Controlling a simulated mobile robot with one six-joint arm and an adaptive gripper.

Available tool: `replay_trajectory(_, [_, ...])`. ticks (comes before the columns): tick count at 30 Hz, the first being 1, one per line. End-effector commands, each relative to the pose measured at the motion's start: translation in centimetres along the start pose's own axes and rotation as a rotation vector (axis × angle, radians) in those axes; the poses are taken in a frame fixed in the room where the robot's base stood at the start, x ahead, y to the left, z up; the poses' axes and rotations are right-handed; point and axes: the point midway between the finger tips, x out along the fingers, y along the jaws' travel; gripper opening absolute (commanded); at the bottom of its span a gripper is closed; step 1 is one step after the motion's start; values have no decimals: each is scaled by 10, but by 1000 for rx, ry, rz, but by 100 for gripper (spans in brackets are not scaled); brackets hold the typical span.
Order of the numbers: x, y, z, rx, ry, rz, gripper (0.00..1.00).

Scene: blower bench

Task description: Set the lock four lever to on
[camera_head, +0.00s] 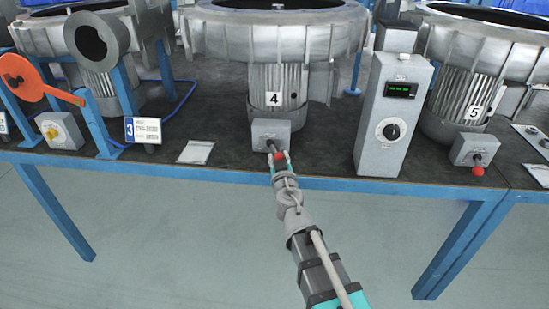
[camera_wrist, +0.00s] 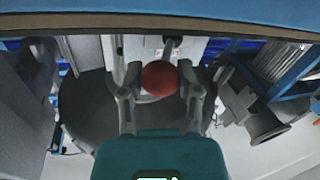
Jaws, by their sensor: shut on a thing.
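The lock four lever (camera_head: 279,155) has a red ball knob and sticks out from a grey switch box (camera_head: 270,131) below the motor marked 4 (camera_head: 273,99). My gripper (camera_head: 280,158) reaches up to it from the front edge of the bench, and its fingers stand on both sides of the red knob. In the wrist view the red knob (camera_wrist: 159,78) sits between the two fingertips, with the dark lever stem behind it. My gripper is shut on the knob. The box's markings are too small to read.
A grey control box (camera_head: 378,115) with a green display and dial stands to the right. Another red-knobbed lever (camera_head: 477,168) is by motor 5 (camera_head: 472,112). A paper sheet (camera_head: 195,152) lies left on the dark bench top (camera_head: 325,139). The blue bench edge (camera_head: 230,171) runs beneath my gripper.

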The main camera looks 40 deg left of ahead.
Motion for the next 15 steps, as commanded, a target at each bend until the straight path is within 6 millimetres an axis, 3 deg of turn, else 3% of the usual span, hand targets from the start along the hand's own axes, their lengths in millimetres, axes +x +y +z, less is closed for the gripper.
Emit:
replay_trajectory(3, [-1, 2, 0, -1, -2, 9, 0])
replay_trajectory(4, [-1, 1, 0, -1, -2, 9, 50])
replay_trajectory(9, [-1, -3, 0, -1, 0, 2, 80])
replay_trajectory(15, [-1, -6, -1, 0, 1, -4, 80])
